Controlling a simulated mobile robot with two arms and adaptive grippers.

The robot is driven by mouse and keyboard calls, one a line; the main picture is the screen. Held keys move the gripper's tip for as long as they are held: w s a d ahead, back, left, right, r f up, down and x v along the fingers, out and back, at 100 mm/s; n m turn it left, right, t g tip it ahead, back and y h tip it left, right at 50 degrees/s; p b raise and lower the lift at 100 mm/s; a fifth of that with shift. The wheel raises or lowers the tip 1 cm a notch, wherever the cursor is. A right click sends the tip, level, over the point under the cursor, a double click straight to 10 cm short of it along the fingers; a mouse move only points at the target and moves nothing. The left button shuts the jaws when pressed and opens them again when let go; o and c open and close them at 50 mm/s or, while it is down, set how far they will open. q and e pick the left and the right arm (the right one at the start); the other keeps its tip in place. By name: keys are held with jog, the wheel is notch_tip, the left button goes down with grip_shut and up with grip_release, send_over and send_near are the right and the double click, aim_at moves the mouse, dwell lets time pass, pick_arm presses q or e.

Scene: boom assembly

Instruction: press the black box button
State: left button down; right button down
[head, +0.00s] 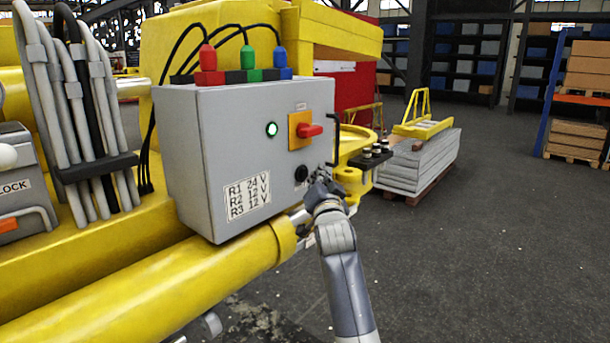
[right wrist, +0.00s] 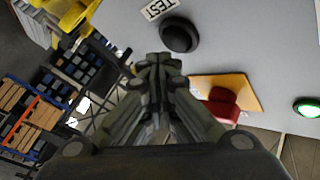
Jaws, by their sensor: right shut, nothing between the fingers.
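The grey control box (head: 230,130) is mounted on the yellow machine. The round black button (head: 301,174) is low on its front face, right of the voltage label. In the right wrist view the black button (right wrist: 179,35) shows beside a TEST label (right wrist: 159,9), just beyond my fingertips. My right gripper (head: 322,184) is shut and empty, close to the box face and to the right of the button. In the right wrist view the gripper (right wrist: 158,62) points toward the box. Whether the fingertips touch the face cannot be told. My left gripper is not in view.
A red switch on a yellow plate (head: 301,130) and a lit green lamp (head: 271,129) sit above the button. Red, green and blue plugs (head: 247,57) stand on the box. A yellow boom tube (head: 180,285) runs below. Open floor (head: 480,250) lies to the right.

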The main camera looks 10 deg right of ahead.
jog(key=s+d+p, duration=0.1)
jog(key=s, duration=0.1)
jog(key=s+d+p, duration=0.1)
jog(key=s+d, duration=0.1)
jog(key=shift+p, duration=0.4)
dwell(0.4)
